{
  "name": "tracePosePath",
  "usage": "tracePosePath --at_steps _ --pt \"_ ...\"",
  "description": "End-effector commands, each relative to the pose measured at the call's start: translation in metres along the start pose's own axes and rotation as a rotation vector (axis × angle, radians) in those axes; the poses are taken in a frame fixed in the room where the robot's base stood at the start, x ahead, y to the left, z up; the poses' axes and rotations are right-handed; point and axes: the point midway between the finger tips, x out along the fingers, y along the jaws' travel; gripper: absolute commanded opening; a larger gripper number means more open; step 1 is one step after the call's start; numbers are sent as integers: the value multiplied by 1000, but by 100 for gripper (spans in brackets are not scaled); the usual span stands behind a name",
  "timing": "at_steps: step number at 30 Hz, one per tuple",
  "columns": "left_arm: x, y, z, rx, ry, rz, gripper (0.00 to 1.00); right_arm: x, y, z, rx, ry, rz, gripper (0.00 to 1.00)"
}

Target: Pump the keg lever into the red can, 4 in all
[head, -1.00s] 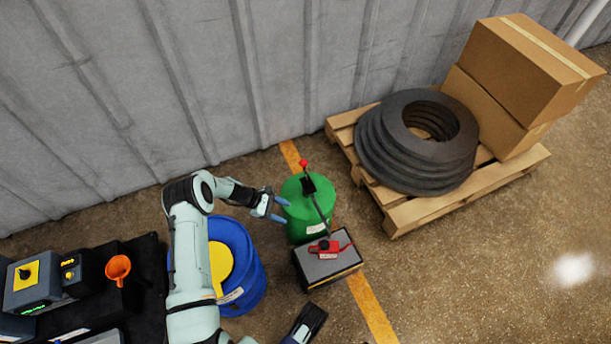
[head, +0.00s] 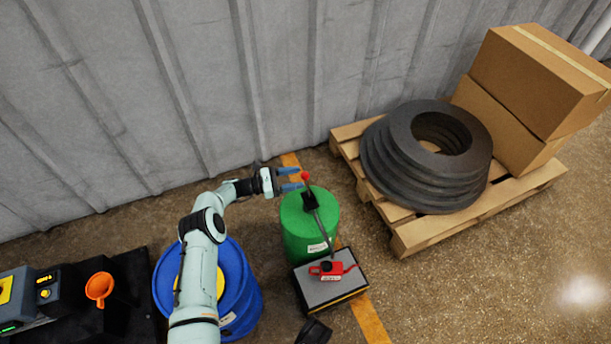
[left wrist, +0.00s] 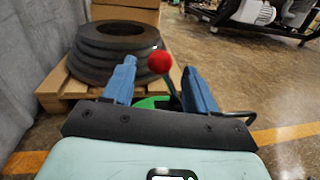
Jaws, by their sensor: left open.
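The green keg (head: 301,236) stands on the floor in the middle of the head view. Its pump lever has a red knob (head: 305,176) at the upper end. The red can (head: 326,268) sits on a grey-topped box (head: 318,289) in front of the keg. My left gripper (head: 297,179) is open at the knob. In the left wrist view the red knob (left wrist: 160,62) shows between the two blue fingers, apart from both in that picture. The keg (left wrist: 152,102) is mostly hidden behind the gripper there. A dark piece of my right arm shows at the bottom edge of the head view; its fingertips are hard to make out.
A blue drum (head: 245,292) stands left of the keg, under my left arm. An orange funnel (head: 99,287) is at the lower left. A pallet (head: 420,228) with black rings (head: 425,160) and cardboard boxes (head: 535,85) stands at the right. Floor at the lower right is clear.

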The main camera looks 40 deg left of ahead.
Motion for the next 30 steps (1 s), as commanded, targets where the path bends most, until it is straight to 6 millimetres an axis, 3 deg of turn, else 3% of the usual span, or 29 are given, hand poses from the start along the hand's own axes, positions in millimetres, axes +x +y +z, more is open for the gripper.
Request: tracePosePath --at_steps 3,7,19,20,24,25,30 --pt "21 -1 -1 0 1 -2 57 2 1 1 1 -5 2 58" --pt "35 0 -2 1 1 0 57 4 4 5 6 -22 9 58" --pt "43 0 -1 0 2 0 57 5 6 8 9 -30 13 58" --pt "43 0 -1 0 2 0 51 5 6 8 9 -29 13 58" --pt "42 0 -1 0 2 1 5 5 6 7 9 -29 13 58" --pt "42 0 -1 0 2 1 0 5 6 7 9 -29 13 58" --pt "42 0 -1 5 3 2 0 5 6 7 9 -28 12 58"
